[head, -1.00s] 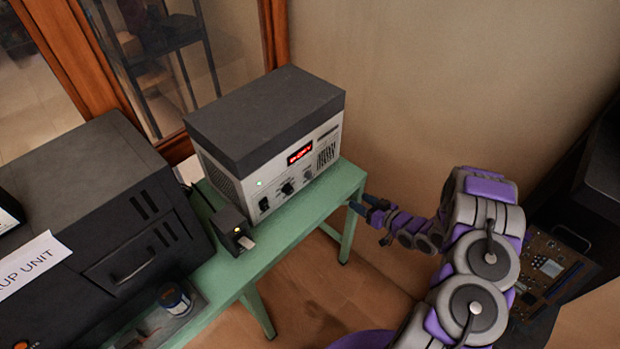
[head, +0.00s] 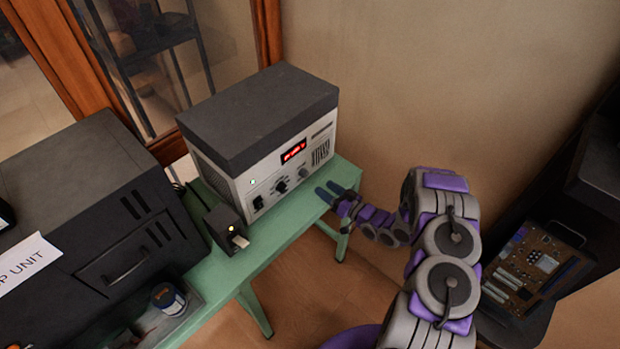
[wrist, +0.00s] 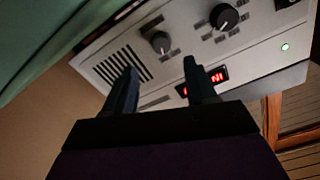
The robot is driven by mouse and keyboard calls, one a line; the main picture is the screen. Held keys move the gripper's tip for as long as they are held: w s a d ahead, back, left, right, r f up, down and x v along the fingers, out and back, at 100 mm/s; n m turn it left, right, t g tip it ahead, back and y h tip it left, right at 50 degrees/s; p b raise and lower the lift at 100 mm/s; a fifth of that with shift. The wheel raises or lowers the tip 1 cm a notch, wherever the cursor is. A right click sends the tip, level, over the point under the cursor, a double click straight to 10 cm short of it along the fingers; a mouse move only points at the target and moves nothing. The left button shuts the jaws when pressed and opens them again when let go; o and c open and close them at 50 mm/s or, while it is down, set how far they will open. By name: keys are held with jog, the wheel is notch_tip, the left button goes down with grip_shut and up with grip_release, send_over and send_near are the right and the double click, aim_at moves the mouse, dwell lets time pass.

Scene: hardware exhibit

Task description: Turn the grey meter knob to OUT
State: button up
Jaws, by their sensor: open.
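The meter box (head: 262,122) is light grey with a dark top and a lit red display, and it stands on the green table. The small grey knob (head: 303,172) is on its front panel, right of a larger black knob (head: 281,186). In the wrist view the grey knob (wrist: 160,42) shows beyond and between my fingertips, with the black knob (wrist: 222,17) to its right. My gripper (head: 326,189) is open and empty, in front of the panel's right end and apart from the knob. The knob's label text is too small to read.
A bare wall is behind on the right.

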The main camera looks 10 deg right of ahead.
aim_at(307, 175)
jog(key=x, duration=0.8)
jog(key=shift+w+a+b, duration=0.1)
jog(key=shift+a+b, duration=0.1)
jog(key=shift+b, duration=0.1)
jog(key=shift+c, duration=0.3)
grip_shut()
jog(key=shift+n, duration=0.4)
jog(key=n+b, duration=0.2)
jog(key=n, duration=0.1)
jog(key=shift+n, duration=0.3)
jog(key=shift+d+n+b, duration=0.1)
jog(key=shift+n+b, duration=0.85)
jog(key=shift+n, duration=0.95)
